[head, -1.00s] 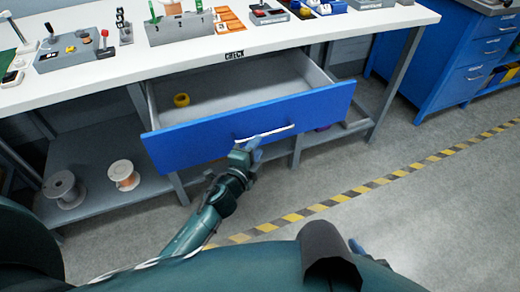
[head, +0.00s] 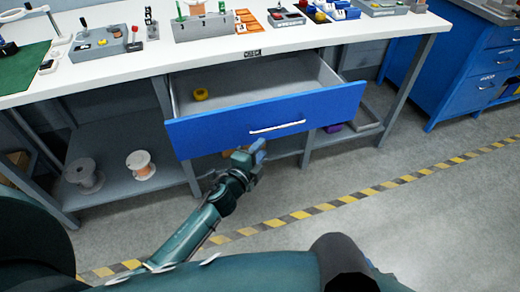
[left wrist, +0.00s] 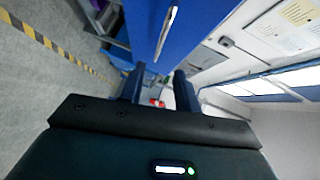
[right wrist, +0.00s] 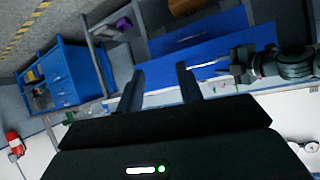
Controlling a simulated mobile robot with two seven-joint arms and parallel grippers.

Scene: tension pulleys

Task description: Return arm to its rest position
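The blue drawer (head: 225,128) under the white workbench is pulled open, with a pale handle (head: 277,127) on its front. A yellow ring-shaped item (head: 201,94) lies inside. My left gripper (head: 257,151) is below and left of the handle in the head view, apart from it. In the left wrist view its two fingers (left wrist: 158,90) are spread with nothing between them, and the handle (left wrist: 167,30) is beyond. My right gripper is hidden in the head view. In the right wrist view its fingers (right wrist: 160,85) are apart and empty, with the drawer front (right wrist: 205,60) ahead.
The white workbench top (head: 150,62) carries several trays and tools. Two spools (head: 140,165) stand on the lower shelf. A blue cabinet (head: 470,75) is at the right. The floor (head: 410,220) in front is clear, crossed by a yellow-black stripe.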

